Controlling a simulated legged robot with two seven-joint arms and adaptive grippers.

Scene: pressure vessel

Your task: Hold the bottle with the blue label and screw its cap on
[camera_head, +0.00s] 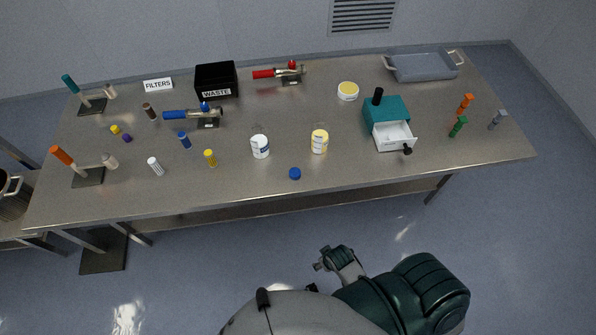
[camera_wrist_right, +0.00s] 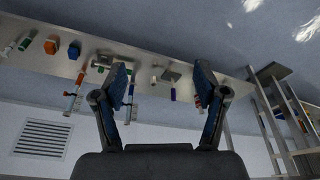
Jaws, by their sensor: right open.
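The white bottle with the blue label (camera_head: 260,147) stands upright on the table, near the middle, with its top uncapped. A blue cap (camera_head: 295,173) lies on the table near the front edge, to the right of and nearer than the bottle. My right gripper (camera_head: 335,259) is in front of the table, apart from bottle and cap. In the right wrist view this gripper (camera_wrist_right: 162,80) has its two fingers spread with nothing between them. My left gripper is not in view.
A white bottle with a yellow label (camera_head: 319,142) stands right of the blue-labelled one. A teal drawer box (camera_head: 387,112) with its drawer open is farther right. The front table edge around the cap is clear.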

